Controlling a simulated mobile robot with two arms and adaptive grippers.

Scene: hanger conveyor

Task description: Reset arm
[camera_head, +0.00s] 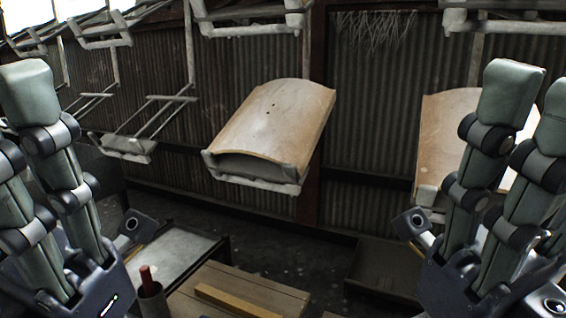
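My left gripper (28,105) stands at the left edge, with its thick grey fingers extended upward and nothing between them. Part of it is cut off by the picture edge. My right gripper (525,115) stands at the right edge in a similar pose, fingers straight up, open and empty. It is also partly cut off. Both grippers are apart from the hanging panels. A curved tan panel (272,118) hangs tilted on a pale hanger frame between the grippers. A second tan panel (445,135) hangs at the right, partly hidden behind my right gripper.
Empty metal hangers (150,110) hang at the left and along the top. Below are a grey-topped table (172,258), a wooden surface (225,290) with a yellowish bar, and a cup (152,300) holding a red-handled item. A corrugated wall (375,110) stands behind. Dark floor shows between.

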